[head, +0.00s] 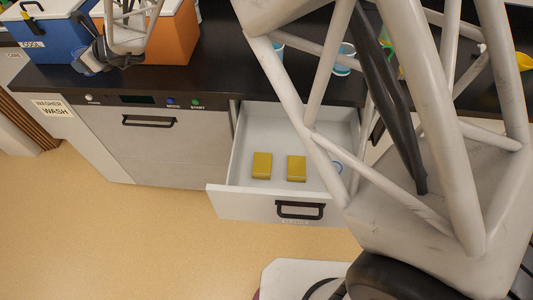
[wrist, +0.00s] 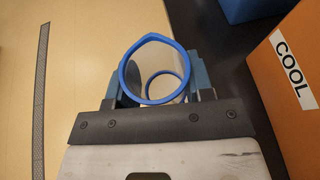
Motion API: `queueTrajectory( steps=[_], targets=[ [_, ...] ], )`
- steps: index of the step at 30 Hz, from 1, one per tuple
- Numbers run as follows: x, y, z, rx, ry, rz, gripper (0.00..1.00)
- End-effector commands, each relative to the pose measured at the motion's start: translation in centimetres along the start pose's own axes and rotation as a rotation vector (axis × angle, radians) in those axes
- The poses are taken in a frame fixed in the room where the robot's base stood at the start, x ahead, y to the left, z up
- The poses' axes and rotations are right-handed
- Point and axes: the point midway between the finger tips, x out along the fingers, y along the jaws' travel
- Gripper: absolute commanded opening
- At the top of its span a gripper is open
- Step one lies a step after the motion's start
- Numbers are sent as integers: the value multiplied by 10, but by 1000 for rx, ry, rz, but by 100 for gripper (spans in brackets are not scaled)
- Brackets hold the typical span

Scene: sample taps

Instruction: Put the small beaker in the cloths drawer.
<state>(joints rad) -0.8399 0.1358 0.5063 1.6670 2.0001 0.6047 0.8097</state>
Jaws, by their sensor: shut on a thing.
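My gripper (head: 94,54) is at the upper left of the head view, by the counter's front edge and in front of the coolers. It is shut on a small clear beaker (head: 88,64). In the wrist view, the beaker (wrist: 143,99) shows its blue rim between the two fingers (wrist: 163,80), with floor beyond it. The open drawer (head: 222,198) is below the counter, right of the washer and well to the right of my gripper. It holds two yellow blocks (head: 262,166) and a blue-rimmed item partly hidden by my arm.
A blue cooler (head: 48,35) and an orange cooler (head: 170,42) stand on the dark counter (head: 215,70). The washer (head: 150,140) is shut. Blue-banded cups (head: 343,58) stand behind the drawer. My arm hides much of the right side.

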Motion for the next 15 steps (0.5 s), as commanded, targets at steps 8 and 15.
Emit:
queueTrajectory(
  steps=[8,15],
  targets=[
    [-57,-22,-20,1,4,5,26],
    [-125,-38,-40,-4,3,17,26]
  ],
)
